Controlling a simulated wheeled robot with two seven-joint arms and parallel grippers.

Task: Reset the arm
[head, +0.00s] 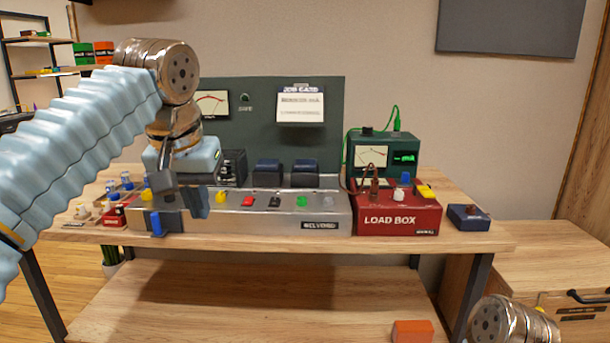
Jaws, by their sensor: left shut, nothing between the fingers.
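My left arm comes in from the left and bends down over the left part of the bench. My left gripper (178,207) is shut and empty, in front of the silver amplifier chassis (330,218) at its left end. It hides part of that chassis and of what stands behind it. My right gripper is not in view; only a metal joint of my right arm shows at the lower right corner.
A red load box (398,221) and a green meter (372,151) stand right of the chassis. A small blue box (468,218) sits near the bench's right end. Small parts (100,213) lie at the left. An orange block (412,331) is on the lower shelf (260,300).

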